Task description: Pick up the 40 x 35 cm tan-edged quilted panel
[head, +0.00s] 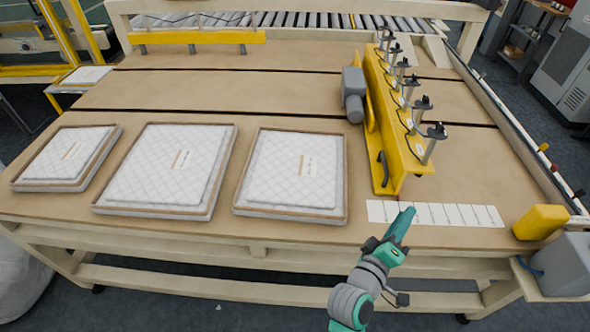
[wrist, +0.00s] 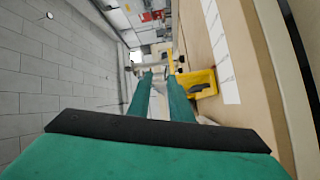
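Three white quilted panels with tan edges lie flat in a row on the tan table (head: 230,235). The left panel (head: 52,165) looks smallest, the middle panel (head: 150,180) largest, and the right panel (head: 270,185) in between. Each has a small label with print too small to read, so I cannot tell which is 40 x 35 cm. My gripper (head: 408,213) is at the table's front edge, right of the right panel and apart from it. In the wrist view my gripper (wrist: 160,75) has a gap between its fingers with nothing in it; no panel shows there.
A yellow beam (head: 385,130) with several clamp-like posts stands right of the panels. A white marked strip (head: 450,214) lies near the front edge. A yellow block (head: 541,222) and a grey box (head: 560,265) are at the right corner. Bare table lies behind the panels.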

